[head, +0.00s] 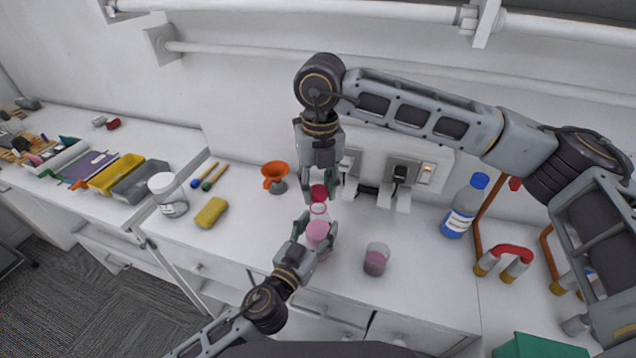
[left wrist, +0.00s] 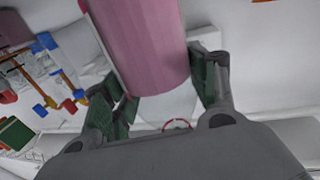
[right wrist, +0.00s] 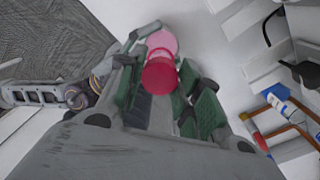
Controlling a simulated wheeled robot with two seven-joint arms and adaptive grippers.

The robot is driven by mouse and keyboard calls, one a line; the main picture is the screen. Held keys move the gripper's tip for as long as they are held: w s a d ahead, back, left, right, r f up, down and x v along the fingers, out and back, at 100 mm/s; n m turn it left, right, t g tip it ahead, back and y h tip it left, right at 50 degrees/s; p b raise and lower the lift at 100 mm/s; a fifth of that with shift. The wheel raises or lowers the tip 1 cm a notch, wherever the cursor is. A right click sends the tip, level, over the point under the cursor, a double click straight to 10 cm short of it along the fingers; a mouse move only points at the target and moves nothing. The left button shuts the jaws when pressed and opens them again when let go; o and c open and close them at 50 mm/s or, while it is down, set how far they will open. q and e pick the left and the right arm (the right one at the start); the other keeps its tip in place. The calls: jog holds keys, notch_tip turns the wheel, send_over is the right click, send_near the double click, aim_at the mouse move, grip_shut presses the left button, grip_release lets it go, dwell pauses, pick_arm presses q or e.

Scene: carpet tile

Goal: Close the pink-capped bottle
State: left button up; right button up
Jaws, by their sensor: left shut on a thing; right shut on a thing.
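The bottle (head: 318,232) has a pink body and a pale upper part with a red ring. My left gripper (head: 316,236) is shut around its body. The bottle body also fills the top of the left wrist view (left wrist: 145,45), between the fingers. The dark pink cap (head: 319,192) is above the bottle's neck end. My right gripper (head: 319,186) comes down from above and is shut on the cap. In the right wrist view the cap (right wrist: 159,76) lines up with the bottle (right wrist: 163,42) behind it. I cannot tell whether the cap touches the neck.
A glass of pink liquid (head: 376,260) stands close right of the bottle. An orange funnel (head: 274,176), a yellow sponge (head: 211,213) and a white-lidded jar (head: 167,195) are to the left. A blue-capped bottle (head: 465,207) is to the right.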

dwell(0.4)
jog(key=shift+f, duration=0.85)
jog(key=shift+f, duration=0.55)
dwell(0.7)
